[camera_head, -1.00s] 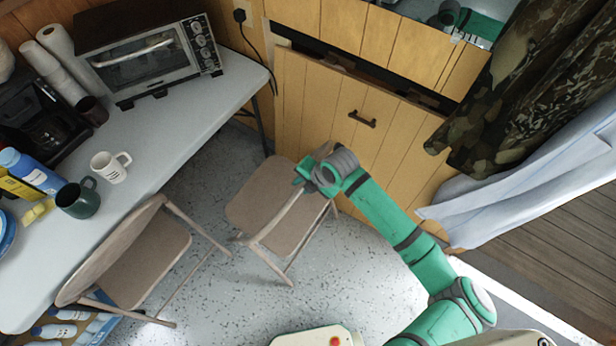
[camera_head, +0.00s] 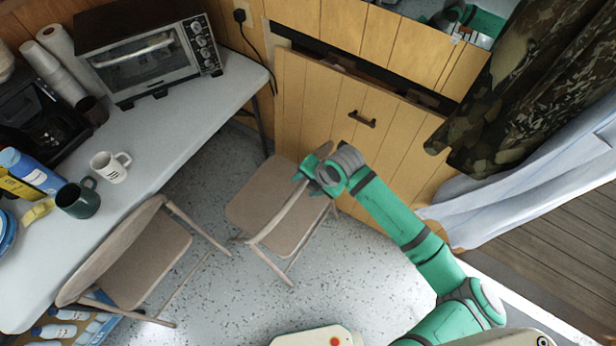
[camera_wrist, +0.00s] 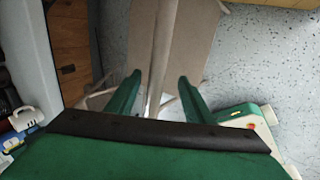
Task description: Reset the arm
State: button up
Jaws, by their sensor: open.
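My gripper (camera_head: 303,174) hangs over the far folding chair (camera_head: 265,205) at the end of my green arm. In the wrist view my gripper (camera_wrist: 158,80) shows two green fingers spread apart with nothing held between them. The chair's backrest (camera_wrist: 163,45) shows edge-on beyond the gap between the fingers. I cannot tell whether the fingers touch it.
A second folding chair (camera_head: 145,255) stands by the table (camera_head: 165,135), which bears a toaster oven (camera_head: 150,55), a white mug (camera_head: 110,167) and a dark green mug (camera_head: 78,198). A wooden cabinet (camera_head: 335,120) and camouflage curtain (camera_head: 530,90) stand behind. Speckled floor is open in front.

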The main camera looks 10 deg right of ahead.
jog(key=v, duration=0.8)
jog(key=shift+r, duration=0.35)
